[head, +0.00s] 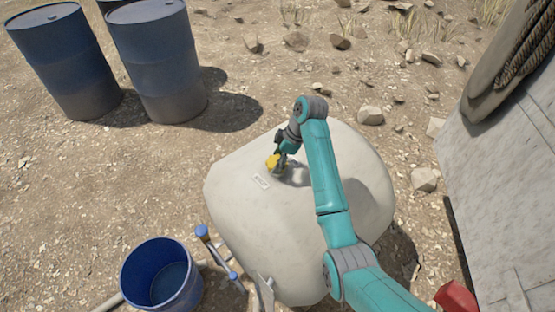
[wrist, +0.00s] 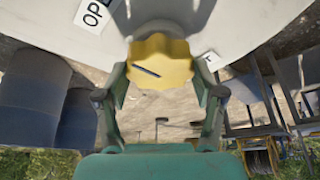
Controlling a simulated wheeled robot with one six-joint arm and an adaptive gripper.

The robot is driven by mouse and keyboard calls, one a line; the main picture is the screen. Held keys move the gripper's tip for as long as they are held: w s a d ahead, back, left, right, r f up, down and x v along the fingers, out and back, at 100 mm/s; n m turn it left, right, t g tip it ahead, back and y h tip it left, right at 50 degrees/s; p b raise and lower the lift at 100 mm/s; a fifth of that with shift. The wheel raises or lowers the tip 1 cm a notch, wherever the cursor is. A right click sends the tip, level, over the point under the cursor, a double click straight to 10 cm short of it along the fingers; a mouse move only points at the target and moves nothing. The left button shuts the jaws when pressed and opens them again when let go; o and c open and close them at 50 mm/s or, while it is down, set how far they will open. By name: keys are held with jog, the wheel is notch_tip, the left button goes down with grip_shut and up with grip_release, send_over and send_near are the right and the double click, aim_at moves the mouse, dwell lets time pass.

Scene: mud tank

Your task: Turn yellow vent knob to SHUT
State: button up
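The yellow vent knob (wrist: 160,60) has a lobed rim and a dark slanted line on its face. It sits on the pale rounded tank (head: 240,215), and shows small and partly covered in the head view (head: 273,162). My gripper (wrist: 160,72) has one finger on each side of the knob, and both fingertips appear to touch its rim. Another label (wrist: 212,60), with only a "T" readable, is partly hidden behind the right finger.
Two blue drums (head: 155,60) stand at the back left. A blue bucket (head: 162,275) and blue-handled pipework (head: 217,250) are at the front left of the tank. A grey wall with hanging rope (head: 520,50) is on the right. Rocks lie on the ground behind.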

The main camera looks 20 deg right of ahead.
jog(key=shift+c, duration=1.3)
